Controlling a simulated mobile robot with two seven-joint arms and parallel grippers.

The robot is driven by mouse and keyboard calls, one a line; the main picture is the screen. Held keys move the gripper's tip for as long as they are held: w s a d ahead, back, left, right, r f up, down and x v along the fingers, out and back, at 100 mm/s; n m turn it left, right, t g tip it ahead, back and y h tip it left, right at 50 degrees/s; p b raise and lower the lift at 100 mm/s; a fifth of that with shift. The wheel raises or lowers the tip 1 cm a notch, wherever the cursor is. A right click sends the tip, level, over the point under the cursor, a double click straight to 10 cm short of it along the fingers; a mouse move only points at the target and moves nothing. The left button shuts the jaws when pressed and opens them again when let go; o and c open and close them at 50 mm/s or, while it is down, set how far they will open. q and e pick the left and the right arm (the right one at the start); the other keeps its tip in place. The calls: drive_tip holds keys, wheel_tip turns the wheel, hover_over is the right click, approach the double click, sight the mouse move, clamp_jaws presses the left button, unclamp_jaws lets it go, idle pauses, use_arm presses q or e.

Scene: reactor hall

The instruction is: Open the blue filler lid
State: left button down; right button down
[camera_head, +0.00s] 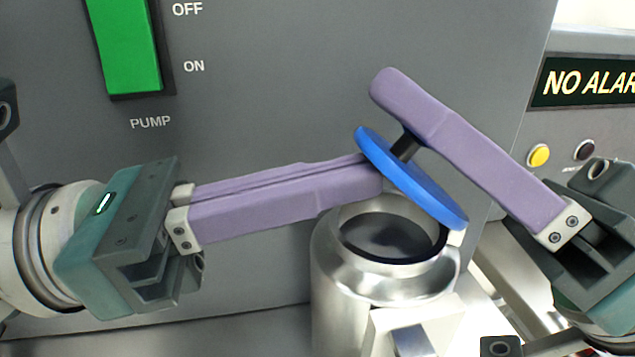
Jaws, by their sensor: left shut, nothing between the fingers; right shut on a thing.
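The blue filler lid (432,196) is tilted up over the metal filler neck (335,262), its left side high and its right side low near the rim. The dark round opening of the neck shows below it. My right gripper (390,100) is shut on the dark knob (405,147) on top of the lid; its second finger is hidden. My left gripper (372,175) is shut and empty, with its fingertips beside the raised left part of the lid, above the neck's rim. I cannot tell whether they touch the lid.
A grey panel (270,80) stands close behind, with a green pump switch (127,42) marked OFF and ON. At right are a yellow button (538,155), a dark button (585,150) and a "NO ALAR…" display (590,83).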

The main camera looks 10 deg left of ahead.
use_arm(q)
drive_tip(key=shift+d+r, duration=0.2)
drive_tip(key=shift+r, duration=0.3)
use_arm(e)
drive_tip(key=c, duration=1)
unclamp_jaws()
drive_tip(key=shift+s+a+f, duration=0.15)
drive_tip(key=shift+a, duration=0.05)
use_arm(q)
drive_tip(key=shift+f, duration=0.1)
use_arm(e)
drive_tip(key=o, duration=0.4)
drive_tip(key=shift+d, duration=0.15)
